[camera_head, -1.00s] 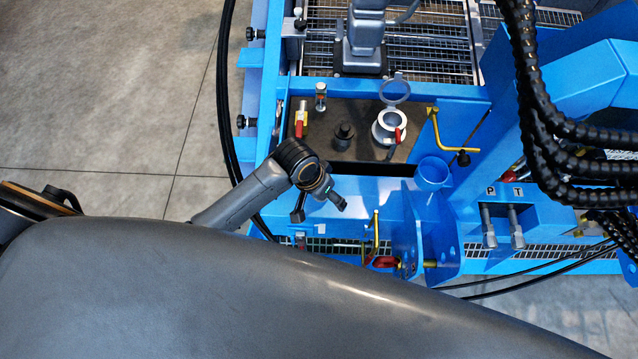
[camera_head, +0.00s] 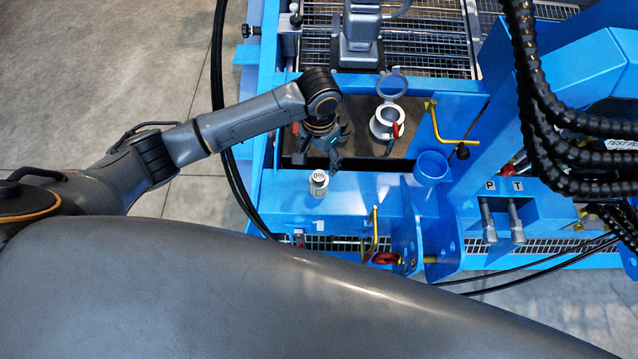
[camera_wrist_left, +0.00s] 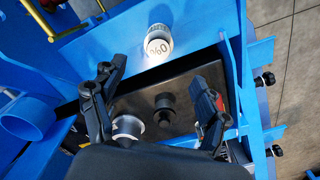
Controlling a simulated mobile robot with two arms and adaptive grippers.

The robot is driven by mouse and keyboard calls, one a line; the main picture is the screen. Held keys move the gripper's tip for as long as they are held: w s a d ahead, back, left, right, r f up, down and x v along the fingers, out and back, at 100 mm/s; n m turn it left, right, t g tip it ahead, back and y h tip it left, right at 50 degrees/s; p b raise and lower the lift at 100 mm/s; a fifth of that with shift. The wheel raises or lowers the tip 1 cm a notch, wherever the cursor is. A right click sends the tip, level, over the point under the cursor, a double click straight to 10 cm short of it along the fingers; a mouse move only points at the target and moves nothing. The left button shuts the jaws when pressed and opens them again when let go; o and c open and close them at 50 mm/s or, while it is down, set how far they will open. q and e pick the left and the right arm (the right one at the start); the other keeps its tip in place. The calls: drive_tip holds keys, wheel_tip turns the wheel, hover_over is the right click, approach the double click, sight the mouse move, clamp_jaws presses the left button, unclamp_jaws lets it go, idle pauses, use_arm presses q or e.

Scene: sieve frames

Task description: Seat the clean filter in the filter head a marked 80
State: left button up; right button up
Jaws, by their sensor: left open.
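A short pale cylinder, which looks like the filter (camera_head: 318,184), stands on the blue ledge in front of the dark plate. It also shows in the left wrist view (camera_wrist_left: 158,42), beyond my fingertips. Its top carries dark characters that I cannot read surely. My left gripper (camera_head: 319,158) is above the dark plate, just behind the cylinder and apart from it. In the left wrist view its fingers (camera_wrist_left: 163,85) are spread and empty, with a black round knob (camera_wrist_left: 165,103) below between them. I cannot make out a mark 80. My right gripper is not in view.
A white cup with a raised ring lid and red handle (camera_head: 386,123) stands on the dark plate (camera_head: 356,168). A blue cup (camera_head: 431,168) and a yellow bent bar (camera_head: 437,126) are to the right. Black hoses (camera_head: 545,110) hang at the right.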

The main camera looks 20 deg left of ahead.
sight(319, 175)
use_arm(q)
wheel_tip(319, 175, down, 4)
drive_tip(key=shift+f, duration=0.15)
wheel_tip(319, 175, down, 5)
drive_tip(key=shift+s+d+f+b, duration=0.1)
drive_tip(key=shift+s+b, duration=0.05)
drive_tip(key=shift+b, duration=0.35)
drive_tip(key=c, duration=1.4)
drive_tip(key=shift+o, duration=0.2)
